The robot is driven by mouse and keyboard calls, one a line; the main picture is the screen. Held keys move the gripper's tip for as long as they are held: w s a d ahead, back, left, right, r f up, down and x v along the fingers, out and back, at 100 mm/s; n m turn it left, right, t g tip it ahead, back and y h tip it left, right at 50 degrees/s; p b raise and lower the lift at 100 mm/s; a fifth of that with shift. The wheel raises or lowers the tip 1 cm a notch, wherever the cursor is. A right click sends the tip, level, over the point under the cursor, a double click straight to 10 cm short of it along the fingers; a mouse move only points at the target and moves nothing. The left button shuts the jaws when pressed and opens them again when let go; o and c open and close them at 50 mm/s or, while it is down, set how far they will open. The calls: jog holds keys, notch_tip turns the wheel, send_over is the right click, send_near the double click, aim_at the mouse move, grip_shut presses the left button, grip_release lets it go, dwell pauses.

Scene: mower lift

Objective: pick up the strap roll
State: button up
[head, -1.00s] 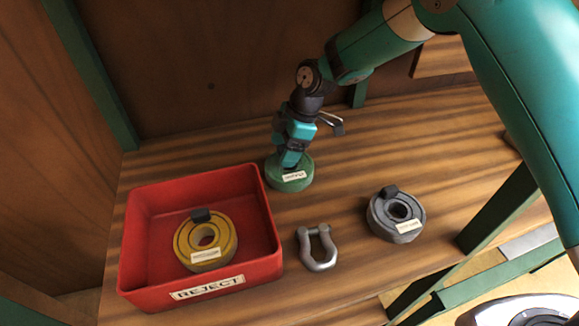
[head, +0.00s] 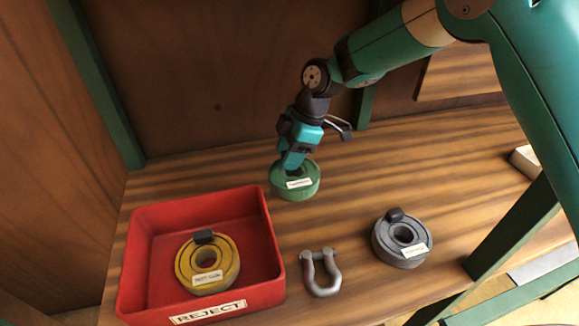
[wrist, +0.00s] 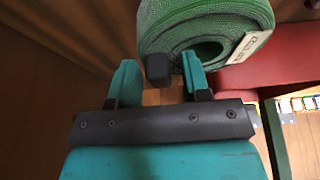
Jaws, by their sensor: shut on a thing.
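The green strap roll (head: 295,186) has a white label and hangs from my gripper (head: 291,165), apparently a little above the bench. In the wrist view the green roll (wrist: 205,22) is at the top, with one fingertip in its centre hole and the other outside, by its dark tab. My gripper (wrist: 160,80) is shut on it there; the exact contact is partly hidden. A yellow roll (head: 187,268) lies inside the red REJECT bin (head: 140,262). A grey roll (head: 402,252) lies on the bench at right. Both have dark tabs and white labels.
A grey metal shackle (head: 322,275) lies on the wooden bench (head: 350,185) between the bin and the grey roll. A green post (head: 508,225) stands at the right.

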notch_tip(320, 180, up, 15)
jog(key=shift+r+p, duration=0.2)
jog(key=shift+p, duration=0.1)
dwell(0.5)
